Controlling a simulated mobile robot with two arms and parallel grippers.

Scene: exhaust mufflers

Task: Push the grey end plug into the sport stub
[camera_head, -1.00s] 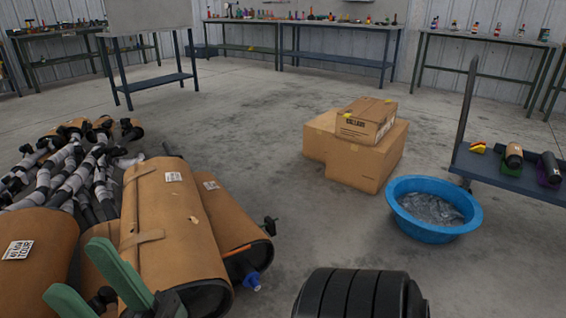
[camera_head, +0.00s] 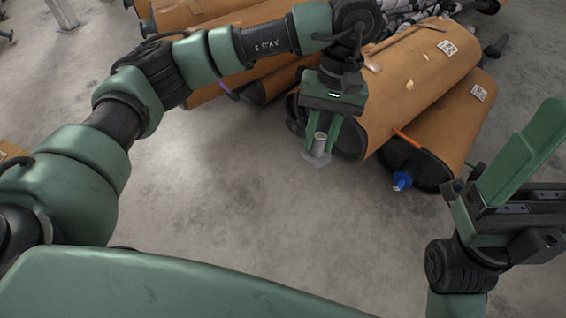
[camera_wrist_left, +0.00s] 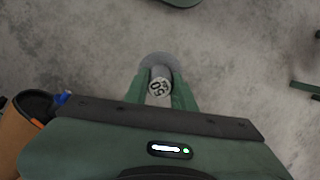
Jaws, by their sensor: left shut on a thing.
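My left gripper (camera_head: 321,147) is shut on the grey end plug (camera_head: 319,145), a small grey cylinder with a wide pale disc at its lower end. The fingers point down and hold the plug in front of the leftmost near muffler end. In the left wrist view the plug (camera_wrist_left: 160,86) sits between the fingertips, with dark digits on its end face and the disc beyond. I cannot tell which pipe end is the sport stub. My right gripper (camera_head: 510,175) is at the right edge, with one long green finger clear; its opening cannot be made out.
Brown-wrapped mufflers (camera_head: 425,75) lie piled behind the left gripper. One has a blue plug (camera_head: 402,180) and an orange rod (camera_head: 408,137) at its near end. Grey and black pipes lie farther back. The concrete floor (camera_head: 270,215) in front is clear.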

